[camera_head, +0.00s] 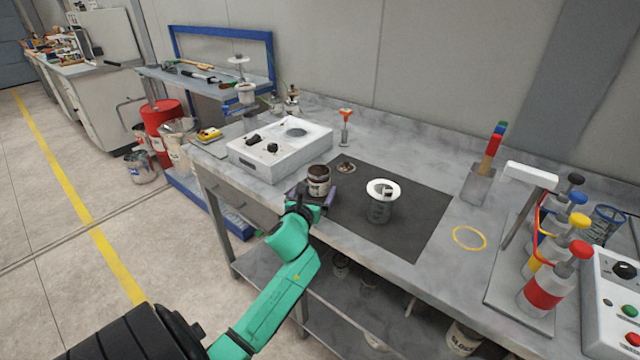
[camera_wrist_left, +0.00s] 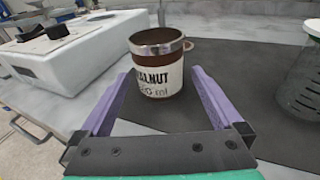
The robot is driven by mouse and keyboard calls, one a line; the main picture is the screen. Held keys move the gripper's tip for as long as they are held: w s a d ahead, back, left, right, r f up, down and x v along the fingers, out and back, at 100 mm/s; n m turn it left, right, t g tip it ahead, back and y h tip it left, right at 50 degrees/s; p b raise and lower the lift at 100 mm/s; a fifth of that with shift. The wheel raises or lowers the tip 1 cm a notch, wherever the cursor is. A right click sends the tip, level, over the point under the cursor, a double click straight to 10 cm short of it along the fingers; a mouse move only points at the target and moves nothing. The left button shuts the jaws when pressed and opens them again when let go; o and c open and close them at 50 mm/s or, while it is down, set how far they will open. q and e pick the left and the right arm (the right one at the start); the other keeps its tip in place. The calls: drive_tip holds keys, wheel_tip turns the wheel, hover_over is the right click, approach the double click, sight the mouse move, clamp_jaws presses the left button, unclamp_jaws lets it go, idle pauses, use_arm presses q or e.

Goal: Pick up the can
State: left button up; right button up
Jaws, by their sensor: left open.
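A small brown can (camera_head: 318,180) with a white label and a metal rim stands upright at the left edge of the dark mat (camera_head: 418,229). A gap shows between the fingers and the can in the left wrist view. My right gripper is not in view.
A white device with knobs (camera_head: 279,148) is behind left. A yellow ring (camera_head: 469,237) and a bottle rack are further right. The table's front edge is below my arm.

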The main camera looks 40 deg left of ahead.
sight(316, 189)
use_arm(q)
drive_tip(key=x, duration=0.3)
drive_tip(key=shift+w+a+f, duration=0.1)
drive_tip(key=shift+w+a, duration=0.05)
drive_tip(key=shift+w, duration=0.15)
drive_tip(key=c, duration=1.5)
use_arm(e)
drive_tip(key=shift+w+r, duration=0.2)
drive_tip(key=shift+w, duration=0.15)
use_arm(q)
wheel_tip(316, 189, up, 20)
drive_tip(key=p, duration=0.2)
drive_tip(key=shift+p, duration=0.4)
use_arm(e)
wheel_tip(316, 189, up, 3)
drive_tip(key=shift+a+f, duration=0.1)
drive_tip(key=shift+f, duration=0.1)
